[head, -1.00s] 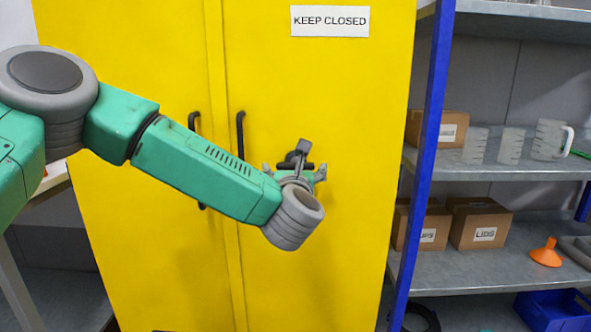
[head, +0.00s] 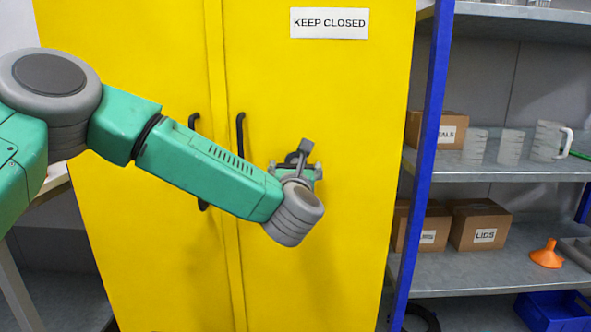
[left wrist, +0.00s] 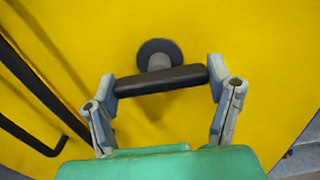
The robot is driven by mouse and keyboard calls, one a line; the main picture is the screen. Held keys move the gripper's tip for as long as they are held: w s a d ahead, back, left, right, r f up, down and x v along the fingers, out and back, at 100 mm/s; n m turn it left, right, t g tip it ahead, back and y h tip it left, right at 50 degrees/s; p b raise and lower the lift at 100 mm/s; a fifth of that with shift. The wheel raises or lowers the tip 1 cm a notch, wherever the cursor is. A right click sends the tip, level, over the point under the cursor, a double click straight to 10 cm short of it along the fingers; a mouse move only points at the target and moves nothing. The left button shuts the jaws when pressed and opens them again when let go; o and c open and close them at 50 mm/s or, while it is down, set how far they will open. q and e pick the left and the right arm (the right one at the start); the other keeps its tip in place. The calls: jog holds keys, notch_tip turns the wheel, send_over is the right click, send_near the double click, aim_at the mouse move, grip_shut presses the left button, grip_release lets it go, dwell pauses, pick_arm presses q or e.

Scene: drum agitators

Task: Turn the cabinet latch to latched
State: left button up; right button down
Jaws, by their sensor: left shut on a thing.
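The yellow cabinet (head: 330,100) has two closed doors that meet at a vertical seam. Its latch (head: 291,157) is on the right door, mostly hidden behind my left gripper (head: 296,170). In the left wrist view, the latch (left wrist: 158,52) has a round dark base and a black bar handle (left wrist: 165,80). The bar lies across the picture, its right end slightly higher. My left gripper (left wrist: 162,80) is shut on this bar, one finger at each end. My right gripper is not in view.
Black door handles (head: 240,135) stand left of the latch. A blue post (head: 425,150) and grey shelves (head: 505,168) with boxes, clear jugs and an orange funnel (head: 546,254) are at the right. A "KEEP CLOSED" sign (head: 329,23) is above.

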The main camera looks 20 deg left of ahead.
pick_arm(q)
jog(key=m+p, duration=0.1)
jog(key=m, duration=0.3)
jog(key=shift+r, duration=0.1)
jog(key=m+p, duration=0.1)
jog(key=m, duration=0.4)
jog(key=m+p, duration=0.3)
jog(key=m, duration=0.2)
jog(key=shift+m+p, duration=0.7)
jog(key=shift+m, duration=1)
